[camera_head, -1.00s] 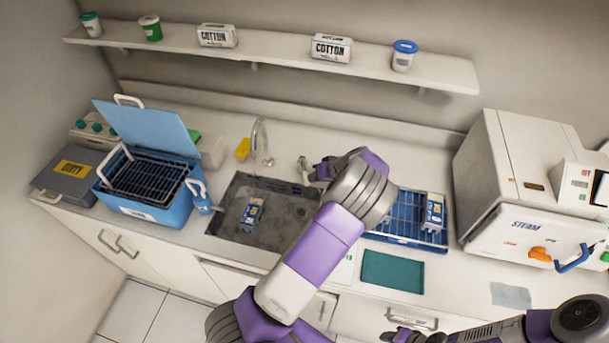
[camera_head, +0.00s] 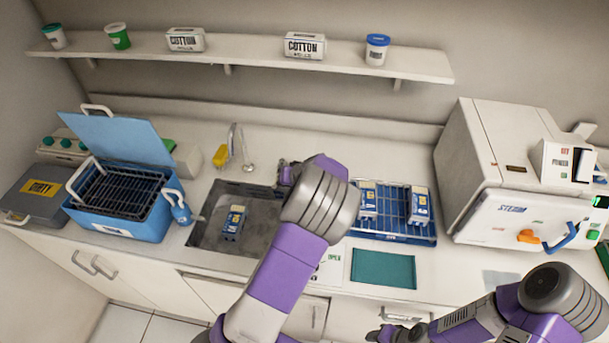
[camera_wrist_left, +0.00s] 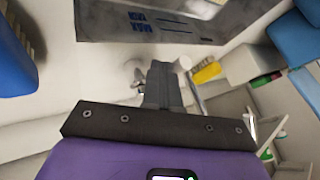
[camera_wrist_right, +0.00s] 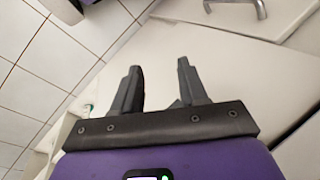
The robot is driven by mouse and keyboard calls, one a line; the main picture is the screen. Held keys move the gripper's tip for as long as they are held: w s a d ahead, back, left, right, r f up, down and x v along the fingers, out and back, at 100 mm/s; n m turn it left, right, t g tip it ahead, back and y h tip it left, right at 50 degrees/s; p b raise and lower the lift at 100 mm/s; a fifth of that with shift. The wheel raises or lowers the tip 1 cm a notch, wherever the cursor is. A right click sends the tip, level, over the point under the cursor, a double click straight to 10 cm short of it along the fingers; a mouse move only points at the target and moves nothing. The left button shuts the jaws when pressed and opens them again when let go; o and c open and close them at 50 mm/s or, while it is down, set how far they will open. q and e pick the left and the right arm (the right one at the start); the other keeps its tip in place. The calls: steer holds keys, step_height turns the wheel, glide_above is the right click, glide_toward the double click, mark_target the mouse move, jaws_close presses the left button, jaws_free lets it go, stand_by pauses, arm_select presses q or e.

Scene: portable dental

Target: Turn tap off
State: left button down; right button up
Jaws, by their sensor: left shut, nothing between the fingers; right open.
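The tap has a thin curved metal spout (camera_head: 233,140) behind the sink (camera_head: 262,214), with a small round-ended metal part (camera_head: 249,167) just to its right. I cannot make out running water. My left gripper (camera_head: 281,170) is at the back right of the sink, to the right of the tap and apart from it; the forearm hides part of the sink. In the left wrist view its fingers (camera_wrist_left: 160,68) are together and empty. My right gripper (camera_head: 373,335) is low at the front, by the cabinet fronts; in the right wrist view its fingers (camera_wrist_right: 159,68) are apart and empty.
A blue-and-white packet (camera_head: 234,222) lies in the sink. A blue tub (camera_head: 120,220) with a raised lid stands left of it, a yellow item (camera_head: 220,156) behind. At right are a blue rack (camera_head: 392,232) with packets, a teal mat (camera_head: 383,269) and a steam unit (camera_head: 520,224).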

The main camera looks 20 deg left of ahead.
arm_select(q)
steer(key=v, duration=0.7)
steer(key=shift+d+r+p, duration=0.15)
steer(key=shift+r+p, duration=0.1)
steer(key=shift+p, duration=0.05)
